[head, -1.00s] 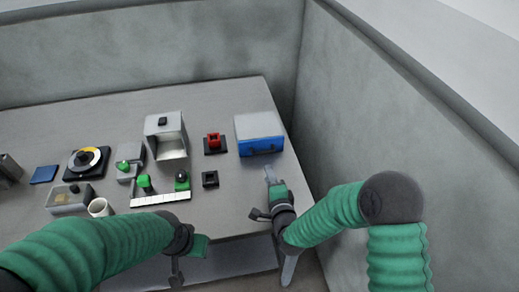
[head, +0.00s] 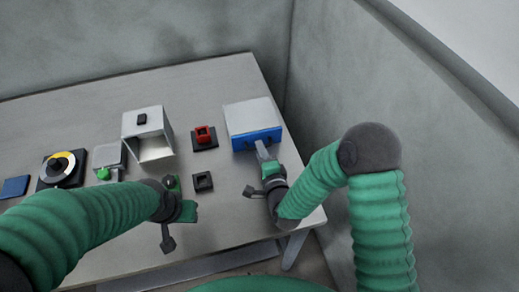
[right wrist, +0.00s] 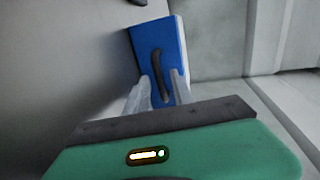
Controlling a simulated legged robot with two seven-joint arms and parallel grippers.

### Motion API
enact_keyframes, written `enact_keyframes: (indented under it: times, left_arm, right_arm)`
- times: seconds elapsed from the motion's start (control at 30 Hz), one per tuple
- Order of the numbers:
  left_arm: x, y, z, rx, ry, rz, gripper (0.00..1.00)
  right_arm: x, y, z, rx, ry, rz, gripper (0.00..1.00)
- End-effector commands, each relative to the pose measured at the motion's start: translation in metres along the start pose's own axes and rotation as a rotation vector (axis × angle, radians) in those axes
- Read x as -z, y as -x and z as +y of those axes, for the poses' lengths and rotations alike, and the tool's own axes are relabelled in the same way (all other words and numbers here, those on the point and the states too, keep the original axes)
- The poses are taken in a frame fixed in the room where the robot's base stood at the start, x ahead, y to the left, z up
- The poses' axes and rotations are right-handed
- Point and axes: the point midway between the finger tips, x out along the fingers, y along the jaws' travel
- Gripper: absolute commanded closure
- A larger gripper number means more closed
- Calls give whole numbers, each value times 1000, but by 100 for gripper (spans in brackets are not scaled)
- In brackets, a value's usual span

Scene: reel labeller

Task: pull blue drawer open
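The blue drawer (head: 243,144) is the front of a white box at the right back of the table and looks shut. In the right wrist view its blue face (right wrist: 142,42) carries a dark bar handle (right wrist: 157,66). My right gripper (head: 261,149) is at the drawer front. In the right wrist view its pale fingers (right wrist: 160,92) are apart, one on each side of the handle's near end. I cannot tell whether they touch it. My left gripper (head: 178,228) is over the table's front part, away from the drawer; its fingers are unclear.
A red block on a dark base (head: 203,137) stands left of the drawer box, with a small black square holder (head: 202,181) nearer. A grey open-fronted box (head: 141,121) and a dial (head: 60,167) are further left. A wall rises close on the right.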

Motion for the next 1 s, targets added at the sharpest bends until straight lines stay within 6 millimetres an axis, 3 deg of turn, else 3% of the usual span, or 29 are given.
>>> enact_keyframes:
  times: [0.03,0.2,1.0]
  left_arm:
    - [0,0,0,0,0,0,64]
    - [0,0,0,0,0,0,64]
    - [0,0,0,0,0,0,64]
  right_arm:
    - [0,-1,0,-1,0,1,79]
    - [-1,-2,1,-2,1,1,100]
    - [-6,-1,3,-9,1,-9,100]
